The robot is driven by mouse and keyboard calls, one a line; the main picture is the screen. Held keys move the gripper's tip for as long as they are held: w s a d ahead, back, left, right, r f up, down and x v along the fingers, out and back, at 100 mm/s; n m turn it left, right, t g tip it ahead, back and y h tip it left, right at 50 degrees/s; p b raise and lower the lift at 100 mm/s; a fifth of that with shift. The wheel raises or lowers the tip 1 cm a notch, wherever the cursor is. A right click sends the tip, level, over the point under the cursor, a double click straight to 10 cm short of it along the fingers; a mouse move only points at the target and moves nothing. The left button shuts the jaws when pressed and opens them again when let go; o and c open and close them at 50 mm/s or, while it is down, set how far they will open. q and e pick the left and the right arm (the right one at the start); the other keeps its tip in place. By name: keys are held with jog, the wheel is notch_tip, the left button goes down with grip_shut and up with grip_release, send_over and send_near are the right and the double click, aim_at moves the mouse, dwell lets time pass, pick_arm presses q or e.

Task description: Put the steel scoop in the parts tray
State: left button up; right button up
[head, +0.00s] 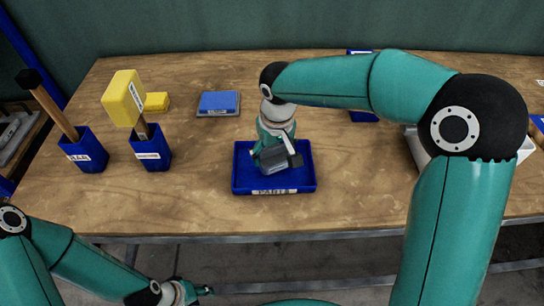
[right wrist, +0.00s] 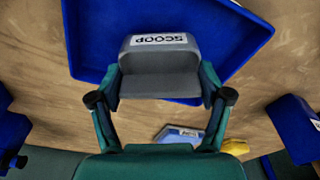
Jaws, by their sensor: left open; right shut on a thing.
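The grey steel scoop (head: 272,158) is in my right gripper (head: 282,148), which is shut on it. In the right wrist view the scoop (right wrist: 160,78), labelled SCOOP, sits between the two fingers (right wrist: 160,92). The blue parts tray (head: 307,178) lies at the middle front of the table, and the scoop is over its inside. I cannot tell whether the scoop touches the tray floor. The tray's blue wall (right wrist: 88,72) also shows in the right wrist view. My left gripper (head: 203,291) is open and low, in front of the table edge, partly cut off by the frame.
Two blue holders stand at left, one with a wooden black-ended handle (head: 50,106), one with a yellow-headed tool (head: 123,98). A yellow block (head: 156,102) and a blue-topped grey item (head: 218,104) lie behind. A white bin (head: 415,148) is partly hidden by my right arm.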

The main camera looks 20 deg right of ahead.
aim_at(275, 160)
jog(key=shift+f, duration=0.95)
jog(key=shift+f, duration=0.15)
jog(key=o, duration=1.3)
jog(key=r, duration=0.4)
jog(key=s+r, duration=0.1)
jog(key=r, duration=0.7)
jog(key=shift+s+d+r, duration=0.1)
jog(key=shift+s+r, duration=0.05)
